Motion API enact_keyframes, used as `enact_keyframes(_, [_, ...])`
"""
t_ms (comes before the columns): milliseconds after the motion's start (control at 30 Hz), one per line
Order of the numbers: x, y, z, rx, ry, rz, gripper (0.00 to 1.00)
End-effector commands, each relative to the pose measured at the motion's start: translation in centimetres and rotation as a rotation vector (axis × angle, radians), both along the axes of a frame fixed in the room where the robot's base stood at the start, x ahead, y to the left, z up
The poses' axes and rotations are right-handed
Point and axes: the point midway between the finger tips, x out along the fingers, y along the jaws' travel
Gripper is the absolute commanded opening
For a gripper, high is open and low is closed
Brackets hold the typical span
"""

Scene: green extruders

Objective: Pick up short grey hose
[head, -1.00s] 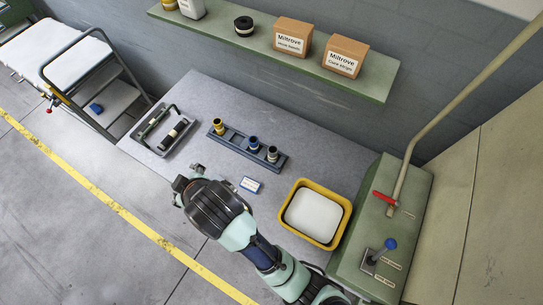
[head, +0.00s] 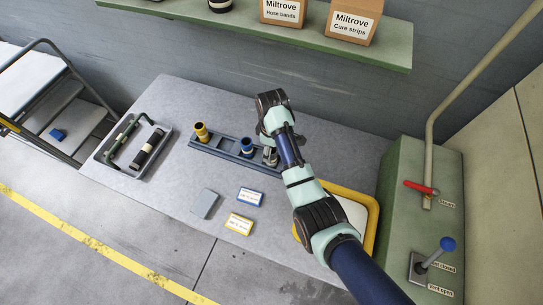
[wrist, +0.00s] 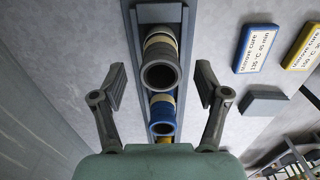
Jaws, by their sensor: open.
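The short grey hose (wrist: 160,74) stands in the end slot of a rack in the wrist view, its open end facing the camera and a pale band around it. My gripper (wrist: 160,86) is open, with one finger on each side of the hose and gaps between. In the head view my gripper (head: 270,154) is over the right end of the rack (head: 222,144) and mostly hides the grey hose. A blue hose (head: 247,147) and a yellow hose (head: 201,132) stand in the same rack.
A tray (head: 132,146) with a handle and a dark roll sits at the left. Cards (head: 249,196) lie in front of the rack. A yellow bin (head: 371,232) is partly behind my arm. A shelf (head: 235,25) with boxes runs above the table's back.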

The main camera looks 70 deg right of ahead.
Motion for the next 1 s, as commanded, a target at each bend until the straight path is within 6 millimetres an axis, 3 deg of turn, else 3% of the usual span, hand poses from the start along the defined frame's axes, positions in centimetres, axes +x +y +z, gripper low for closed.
enact_keyframes(100, [-0.1,0.1,-2.7,0.003,0.003,0.0,0.74])
enact_keyframes(200, [0.0,0.1,-4.0,0.002,0.002,0.0,0.74])
enact_keyframes(467, [0.0,0.1,-4.4,0.0,0.0,0.0,0.74])
enact_keyframes(900, [0.0,0.1,-4.4,0.0,0.0,0.0,0.04])
enact_keyframes(1000, [0.0,0.0,-4.4,0.0,0.0,0.0,0.0])
